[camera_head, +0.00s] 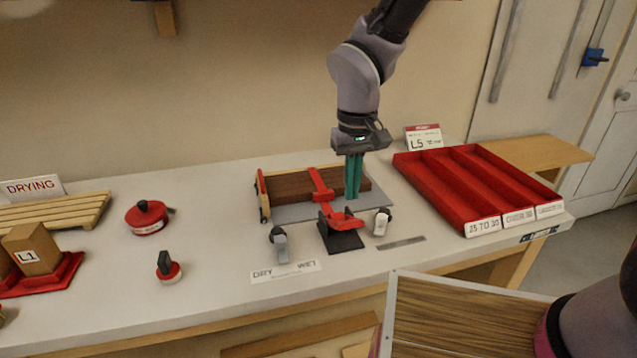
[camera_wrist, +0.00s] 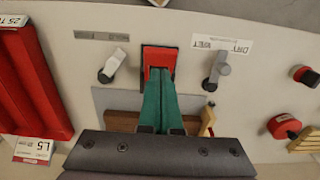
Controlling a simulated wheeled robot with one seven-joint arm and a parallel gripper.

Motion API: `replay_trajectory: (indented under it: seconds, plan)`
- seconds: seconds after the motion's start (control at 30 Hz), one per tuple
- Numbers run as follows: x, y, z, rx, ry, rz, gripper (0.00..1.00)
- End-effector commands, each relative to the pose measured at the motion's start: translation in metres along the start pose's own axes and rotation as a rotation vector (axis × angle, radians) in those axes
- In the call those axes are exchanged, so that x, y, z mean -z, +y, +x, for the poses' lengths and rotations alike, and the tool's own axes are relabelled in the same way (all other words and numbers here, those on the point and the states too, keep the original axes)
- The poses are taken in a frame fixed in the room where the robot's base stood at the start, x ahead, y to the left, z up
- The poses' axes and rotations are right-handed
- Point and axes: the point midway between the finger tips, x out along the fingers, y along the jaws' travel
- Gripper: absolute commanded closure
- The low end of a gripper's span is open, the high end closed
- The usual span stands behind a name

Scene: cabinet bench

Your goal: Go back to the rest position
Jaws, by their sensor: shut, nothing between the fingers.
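My gripper (camera_head: 353,176) points straight down over the middle of the bench, its green fingers together and empty. It also shows in the wrist view (camera_wrist: 161,80). The fingers are at the right part of a dark wooden block (camera_head: 285,187) that lies on a grey plate (camera_head: 295,212). A red clamp (camera_head: 340,218) on a black base stands in front, with a red bar reaching across the block. In the wrist view the fingertips overlap the red clamp part (camera_wrist: 160,57); I cannot tell whether they touch it.
A red tray with long compartments (camera_head: 437,186) stands on the right. Two small grey and white pieces (camera_head: 279,243) flank the clamp. A red round container (camera_head: 148,217), a red-and-black knob (camera_head: 168,267), a slatted rack (camera_head: 60,210) and a labelled box (camera_head: 33,250) are on the left. A ruler (camera_head: 401,243) lies in front.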

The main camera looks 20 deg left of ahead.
Motion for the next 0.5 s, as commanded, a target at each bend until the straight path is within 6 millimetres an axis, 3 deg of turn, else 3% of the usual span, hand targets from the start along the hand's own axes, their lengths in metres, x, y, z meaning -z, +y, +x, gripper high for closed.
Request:
replay_trajectory:
  seconds: [0.4,0.5]
  plan:
    - [0.000,0.000,-0.009,0.000,0.000,0.001,1.00]
    - [0.002,0.008,-0.016,0.004,0.011,0.020,1.00]
